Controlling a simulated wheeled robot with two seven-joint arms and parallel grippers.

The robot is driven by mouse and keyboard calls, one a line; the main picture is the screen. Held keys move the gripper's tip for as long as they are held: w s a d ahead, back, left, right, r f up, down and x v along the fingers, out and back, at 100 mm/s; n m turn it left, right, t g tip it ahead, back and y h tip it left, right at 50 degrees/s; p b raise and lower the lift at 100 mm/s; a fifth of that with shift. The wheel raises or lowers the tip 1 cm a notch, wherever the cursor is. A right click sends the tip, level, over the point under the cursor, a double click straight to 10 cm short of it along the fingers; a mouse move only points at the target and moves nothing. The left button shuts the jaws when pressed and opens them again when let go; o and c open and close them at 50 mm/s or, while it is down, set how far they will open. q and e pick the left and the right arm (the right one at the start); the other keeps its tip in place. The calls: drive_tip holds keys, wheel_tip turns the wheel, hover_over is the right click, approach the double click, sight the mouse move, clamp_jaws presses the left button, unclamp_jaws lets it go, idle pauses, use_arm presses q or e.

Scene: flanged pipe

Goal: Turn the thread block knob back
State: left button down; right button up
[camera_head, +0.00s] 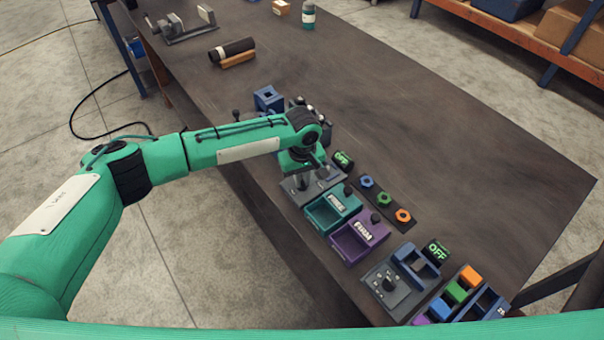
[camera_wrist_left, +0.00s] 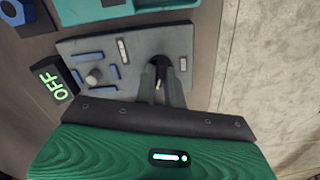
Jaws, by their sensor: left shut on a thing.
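The thread block (camera_head: 288,187) is a grey plate at the left end of a row of fixtures along the table's near edge. In the left wrist view the plate (camera_wrist_left: 110,45) shows blue bars, a round peg (camera_wrist_left: 93,77) and a pale slot. My left gripper (camera_wrist_left: 161,72) points down at the plate's edge, its fingers shut around a dark knob (camera_wrist_left: 158,60), mostly hidden between them. In the head view my left wrist (camera_head: 303,160) covers the knob. A display reading OFF (camera_wrist_left: 53,84) is beside the plate. My right gripper is not in view.
A teal tray (camera_head: 320,217) and a purple tray (camera_head: 346,248) stand close to the block. Coloured nuts lie on a dark strip (camera_head: 384,208). Another grey knob fixture (camera_head: 373,282) with its own OFF display (camera_head: 437,251) is further right. The table's far right is clear.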

use_arm(q)
drive_tip(key=n+p, duration=0.4)
drive_tip(key=p, duration=0.1)
drive_tip(key=n+p, duration=0.1)
drive_tip(key=p, duration=0.2)
drive_tip(key=shift+r+n, duration=0.25)
drive_tip(key=shift+n, duration=0.15)
drive_tip(key=shift+f+n+p, duration=0.2)
drive_tip(key=shift+n+p, duration=1.2)
drive_tip(key=shift+p, duration=0.2)
drive_tip(key=c, duration=1.5)
unclamp_jaws()
drive_tip(key=shift+r, duration=0.1)
